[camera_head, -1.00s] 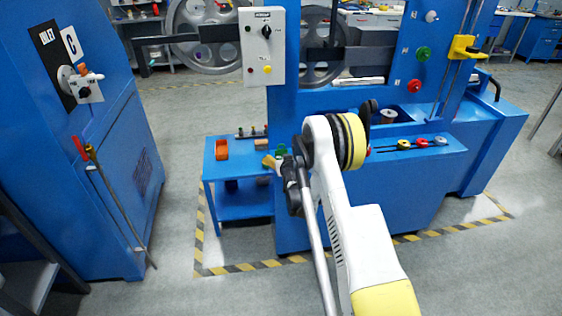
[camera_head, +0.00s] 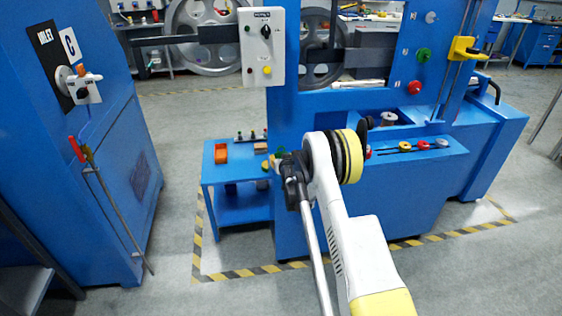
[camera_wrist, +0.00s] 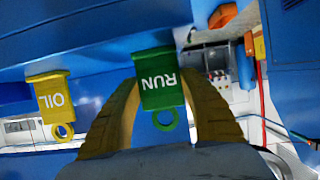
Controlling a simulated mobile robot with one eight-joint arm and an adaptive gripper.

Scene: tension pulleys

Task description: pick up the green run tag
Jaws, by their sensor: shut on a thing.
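The green run tag (camera_wrist: 158,78) hangs with its top at the edge of a blue surface in the wrist view, with white RUN lettering upside down and a ring at its lower end. My gripper (camera_wrist: 160,92) has its two yellow fingers on either side of the tag, shut on it. I cannot tell whether the tag's top still touches the blue edge. In the head view my gripper (camera_head: 278,163) is at the right end of the small blue table, beside the machine column, and a small green patch of the tag (camera_head: 281,152) shows there.
A yellow OIL tag (camera_wrist: 50,98) hangs left of the run tag in the wrist view. An orange block (camera_head: 221,153) and a small rack (camera_head: 250,137) are on the blue side table (camera_head: 237,178). A blue cabinet (camera_head: 110,190) stands left, with open floor between.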

